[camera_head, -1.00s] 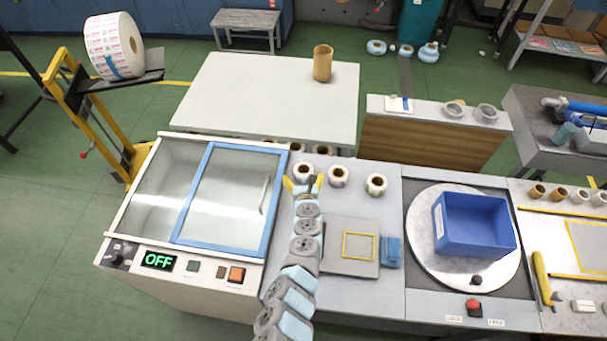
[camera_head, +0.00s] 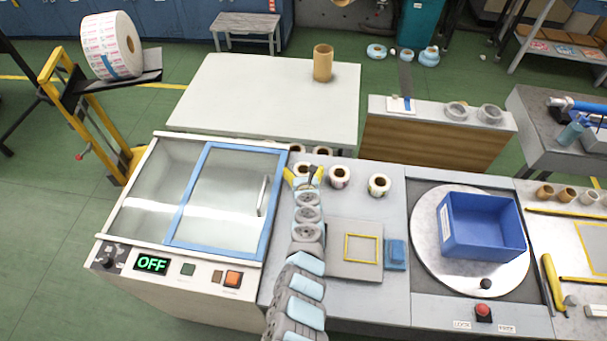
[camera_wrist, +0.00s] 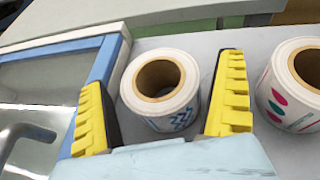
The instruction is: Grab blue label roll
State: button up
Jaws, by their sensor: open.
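The blue label roll (camera_wrist: 180,115) stands upright in the wrist view, white with blue zigzag marks and a brown core. My gripper (camera_wrist: 162,75) is open, with one yellow finger on each side of the roll. The left finger is close to the roll and a small gap shows at the right one; contact is unclear. In the head view the roll (camera_head: 304,167) is the leftmost of three on the counter, partly hidden by my gripper (camera_head: 303,177).
A roll with pink and green marks (camera_wrist: 300,85) stands close to the right of my right finger. Another roll (camera_head: 379,185) stands farther right. The blue-framed glass cover (camera_head: 228,202) lies on the left. A blue bin (camera_head: 482,226) sits on the round plate (camera_head: 428,240).

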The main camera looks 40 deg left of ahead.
jog(key=c, duration=1.3)
jog(key=shift+o, duration=0.2)
